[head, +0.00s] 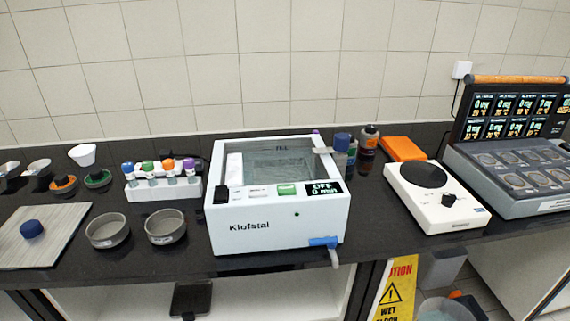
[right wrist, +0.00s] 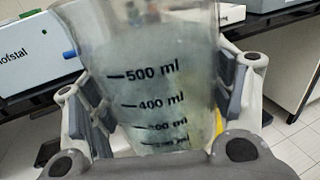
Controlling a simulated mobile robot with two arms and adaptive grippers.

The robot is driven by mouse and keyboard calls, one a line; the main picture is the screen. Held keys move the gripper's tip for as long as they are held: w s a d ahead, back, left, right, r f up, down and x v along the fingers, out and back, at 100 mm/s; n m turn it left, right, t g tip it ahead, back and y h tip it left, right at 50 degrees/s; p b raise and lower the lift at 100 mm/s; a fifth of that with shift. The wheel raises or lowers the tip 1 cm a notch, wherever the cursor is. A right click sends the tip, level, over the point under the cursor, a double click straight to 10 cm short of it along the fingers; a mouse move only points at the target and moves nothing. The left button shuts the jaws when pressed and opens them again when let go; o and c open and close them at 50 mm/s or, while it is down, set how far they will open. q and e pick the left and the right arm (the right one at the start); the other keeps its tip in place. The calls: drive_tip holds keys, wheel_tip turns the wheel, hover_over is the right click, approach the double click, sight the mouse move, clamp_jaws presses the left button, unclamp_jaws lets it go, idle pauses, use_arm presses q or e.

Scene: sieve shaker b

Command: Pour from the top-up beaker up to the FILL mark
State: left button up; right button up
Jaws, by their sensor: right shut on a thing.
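The top-up beaker (right wrist: 150,55) is clear, with black marks up to 500 ml, and fills the middle of the right wrist view. My right gripper (right wrist: 163,100) is shut on it, with grey pads on both sides. The liquid level in it is hard to tell. The white Klofstal bath (head: 270,237) stands mid-counter in the head view, its top open. A FILL mark (head: 281,148) shows on its inner back wall. The water surface is hard to make out. Its display reads OFF, 0 min. My left gripper is out of view.
A blue drain tap (head: 325,242) sticks out at the bath's front right. A tube rack (head: 163,190) and sieves (head: 108,231) stand left. Bottles (head: 368,143) and a white hotplate (head: 437,197) stand right. A yellow wet-floor sign (head: 397,292) is below the counter.

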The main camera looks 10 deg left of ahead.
drive_tip(key=shift+s+d+r, duration=0.1)
drive_tip(key=shift+s+r, duration=0.05)
drive_tip(key=shift+w, duration=0.5)
drive_tip(key=shift+s, duration=0.25)
drive_tip(key=shift+w, duration=0.15)
